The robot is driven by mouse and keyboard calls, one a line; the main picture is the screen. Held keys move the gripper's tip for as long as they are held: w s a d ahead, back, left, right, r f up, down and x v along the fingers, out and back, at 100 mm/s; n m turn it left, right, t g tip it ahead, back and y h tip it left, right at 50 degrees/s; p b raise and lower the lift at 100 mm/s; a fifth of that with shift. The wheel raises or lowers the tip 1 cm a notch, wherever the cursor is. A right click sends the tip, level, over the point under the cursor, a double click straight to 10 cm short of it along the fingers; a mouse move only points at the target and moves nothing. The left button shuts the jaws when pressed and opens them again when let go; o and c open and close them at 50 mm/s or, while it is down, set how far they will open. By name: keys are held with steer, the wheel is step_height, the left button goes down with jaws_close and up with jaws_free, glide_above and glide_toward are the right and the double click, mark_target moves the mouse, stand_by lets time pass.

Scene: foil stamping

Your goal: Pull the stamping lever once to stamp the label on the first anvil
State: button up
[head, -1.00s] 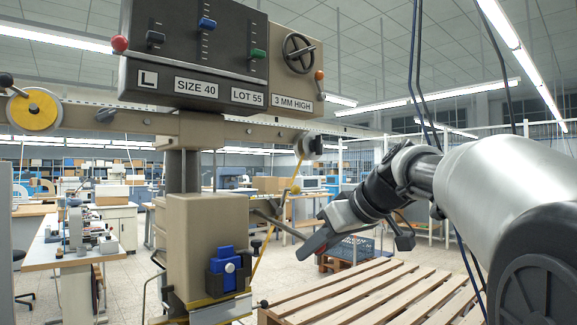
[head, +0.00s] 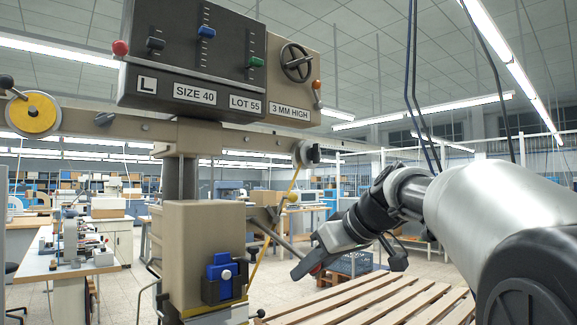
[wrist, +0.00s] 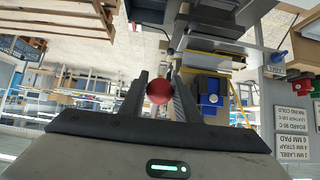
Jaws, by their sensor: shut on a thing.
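The stamping lever (head: 278,233) is a thin grey rod that slopes down and right from the beige press body (head: 203,245). My gripper (head: 298,270) is at the lever's outer end, right of the press and above the pallet. In the wrist view my gripper (wrist: 159,95) has its two fingers on either side of a red ball knob (wrist: 159,92), shut on it. The knob is hidden by my fingers in the head view. I cannot make out the first anvil or the label in either view.
A wooden pallet (head: 375,300) lies below my arm. A blue block with a white button (head: 222,275) sits on the press front. Above are the dark slider panel (head: 195,50) and a handwheel (head: 298,56). Yellow foil (head: 272,225) runs beside the lever. A bench (head: 70,268) stands left.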

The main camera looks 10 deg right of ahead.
steer(key=shift+s+d+r+p, duration=0.1)
steer(key=shift+s+r+p, duration=0.1)
steer(key=shift+r+p, duration=0.65)
steer(key=shift+s+d+r+p, duration=0.15)
steer(key=shift+r+p, duration=0.35)
steer(key=shift+r, duration=0.7)
steer(key=shift+s+d+r+p, duration=0.1)
steer(key=shift+s+r+p, duration=0.1)
steer(key=shift+r+p, duration=0.65)
steer(key=shift+s+d+r+p, duration=0.15)
steer(key=shift+r+p, duration=0.85)
steer(key=shift+r, duration=0.7)
steer(key=w+a+r+p, duration=0.1)
steer(key=w+r+p, duration=0.1)
steer(key=r+p, duration=0.4)
steer(key=w+a+r+p, duration=0.1)
steer(key=w+r+p, duration=0.1)
steer(key=r+p, duration=0.4)
steer(key=shift+a+r, duration=0.35)
steer(key=shift+r, duration=0.25)
steer(key=o, duration=1.3)
steer(key=shift+c, duration=0.2)
steer(key=shift+f, duration=0.15)
